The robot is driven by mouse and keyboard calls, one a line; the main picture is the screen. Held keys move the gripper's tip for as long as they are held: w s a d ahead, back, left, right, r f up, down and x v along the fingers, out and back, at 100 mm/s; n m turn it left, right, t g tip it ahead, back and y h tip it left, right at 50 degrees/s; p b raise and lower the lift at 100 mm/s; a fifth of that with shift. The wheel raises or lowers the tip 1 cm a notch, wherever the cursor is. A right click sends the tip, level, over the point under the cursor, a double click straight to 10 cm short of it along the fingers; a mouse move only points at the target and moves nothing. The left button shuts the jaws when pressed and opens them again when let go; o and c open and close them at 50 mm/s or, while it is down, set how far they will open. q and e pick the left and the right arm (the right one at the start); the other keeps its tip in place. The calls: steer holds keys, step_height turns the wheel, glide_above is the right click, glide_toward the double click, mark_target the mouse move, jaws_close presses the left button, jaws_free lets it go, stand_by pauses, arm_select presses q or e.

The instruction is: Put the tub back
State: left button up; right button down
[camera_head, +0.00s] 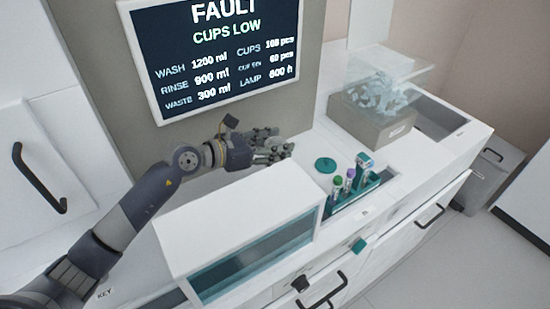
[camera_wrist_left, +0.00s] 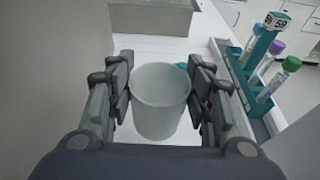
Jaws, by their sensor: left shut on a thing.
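A white, round, open-topped tub (camera_wrist_left: 160,100) is between the fingers of my left gripper (camera_wrist_left: 160,92) in the left wrist view. The gripper is shut on it, with fingers on both sides, and the tub looks empty. In the head view my left gripper (camera_head: 274,148) is over the white counter, below the screen and behind the white analyser housing. The tub cannot be made out there, as the fingers hide it. My right gripper is in neither view.
A teal disc (camera_head: 325,165) lies on the counter right of the gripper. A teal rack with several capped tubes (camera_head: 368,185) stands beside it. A grey-brown box (camera_head: 372,128) with clear items on top is at the back right. The screen (camera_head: 215,62) reads "FAULT CUPS LOW".

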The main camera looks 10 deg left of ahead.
arm_select(q)
steer(key=shift+f, duration=2.05)
steer(key=shift+f, duration=0.1)
steer(key=o, duration=1)
steer(key=shift+o, duration=0.2)
